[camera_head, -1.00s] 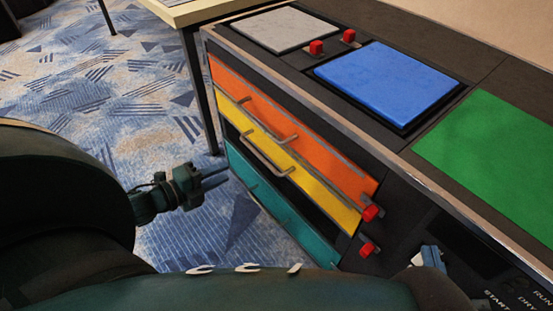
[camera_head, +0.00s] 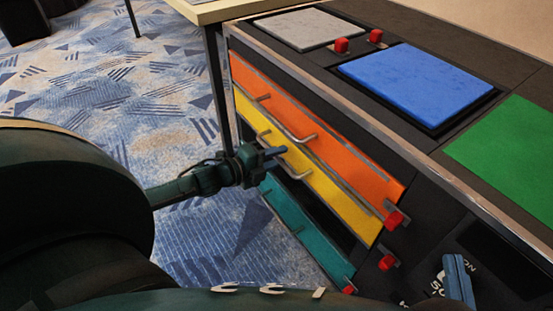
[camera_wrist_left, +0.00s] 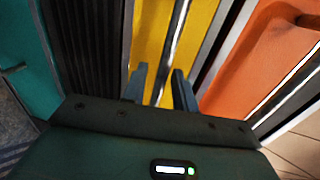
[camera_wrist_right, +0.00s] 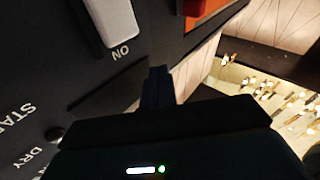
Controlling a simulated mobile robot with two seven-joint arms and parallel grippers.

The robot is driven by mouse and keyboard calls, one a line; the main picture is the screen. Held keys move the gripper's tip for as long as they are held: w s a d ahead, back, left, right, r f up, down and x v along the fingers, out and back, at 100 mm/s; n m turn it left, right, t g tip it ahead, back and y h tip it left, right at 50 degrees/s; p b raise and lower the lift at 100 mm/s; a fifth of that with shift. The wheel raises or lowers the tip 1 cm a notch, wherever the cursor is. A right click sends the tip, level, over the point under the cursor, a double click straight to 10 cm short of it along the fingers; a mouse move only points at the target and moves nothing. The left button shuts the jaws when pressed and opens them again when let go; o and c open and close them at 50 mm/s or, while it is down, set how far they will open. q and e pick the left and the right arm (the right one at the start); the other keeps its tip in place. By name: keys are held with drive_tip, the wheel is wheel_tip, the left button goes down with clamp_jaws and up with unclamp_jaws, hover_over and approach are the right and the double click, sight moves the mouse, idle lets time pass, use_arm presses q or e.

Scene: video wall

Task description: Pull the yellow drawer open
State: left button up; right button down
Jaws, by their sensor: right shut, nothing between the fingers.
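The yellow drawer (camera_head: 338,199) sits between the orange drawer (camera_head: 350,172) above and the teal drawer (camera_head: 300,232) below. Its silver bar handle (camera_head: 298,172) is partly hidden by my left gripper (camera_head: 272,154). In the left wrist view, my left gripper (camera_wrist_left: 160,72) has its two fingers apart in front of the yellow front (camera_wrist_left: 150,38), with the shiny bar (camera_wrist_left: 174,45) running between them. Whether they touch it I cannot tell. My right gripper (camera_head: 458,276) is shut and empty over the black panel at lower right; it also shows in the right wrist view (camera_wrist_right: 158,72).
Red knobs (camera_head: 394,220) stick out at the drawers' right ends. The cabinet top holds grey, blue (camera_head: 417,82) and green (camera_head: 510,145) panels. A table leg (camera_head: 217,90) stands close behind the left end. Carpet (camera_head: 120,100) in front is clear.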

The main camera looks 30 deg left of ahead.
use_arm(q)
drive_tip(key=shift+w, duration=0.1)
drive_tip(key=shift+c, duration=0.3)
clamp_jaws()
